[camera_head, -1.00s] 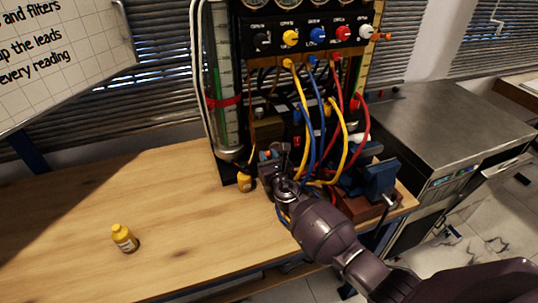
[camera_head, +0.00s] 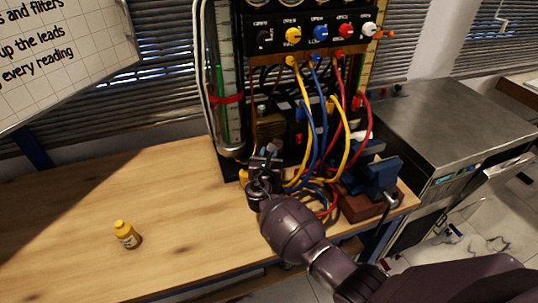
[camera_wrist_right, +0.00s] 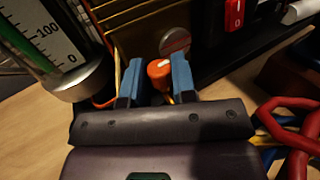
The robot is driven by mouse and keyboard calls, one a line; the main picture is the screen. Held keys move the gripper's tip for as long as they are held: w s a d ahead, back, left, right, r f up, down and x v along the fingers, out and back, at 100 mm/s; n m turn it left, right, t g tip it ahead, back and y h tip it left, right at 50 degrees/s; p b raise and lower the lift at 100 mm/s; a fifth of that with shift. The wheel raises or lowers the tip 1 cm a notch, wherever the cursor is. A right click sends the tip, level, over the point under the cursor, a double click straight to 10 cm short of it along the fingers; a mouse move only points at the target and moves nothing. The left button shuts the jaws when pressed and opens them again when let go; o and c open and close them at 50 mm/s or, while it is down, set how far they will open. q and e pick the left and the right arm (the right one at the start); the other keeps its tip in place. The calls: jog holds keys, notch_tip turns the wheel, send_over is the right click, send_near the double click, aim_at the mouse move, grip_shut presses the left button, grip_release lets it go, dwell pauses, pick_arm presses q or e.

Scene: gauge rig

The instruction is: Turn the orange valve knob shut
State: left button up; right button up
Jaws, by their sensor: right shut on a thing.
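The orange valve knob (camera_wrist_right: 159,70) has a pale mark on its face and sits between the two blue-padded fingers of my right gripper (camera_wrist_right: 157,78) in the right wrist view. The gripper is shut on the knob. My left gripper is in neither view.
Yellow, blue and red leads (camera_head: 318,130) hang close to the right of my gripper. A blue vise (camera_head: 378,177) stands further right.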

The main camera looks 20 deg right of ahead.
jog(key=o, duration=0.9)
jog(key=v, duration=1)
jog(key=shift+s+a+p, duration=0.25)
jog(key=shift+s+p, duration=0.1)
jog(key=shift+p, duration=0.05)
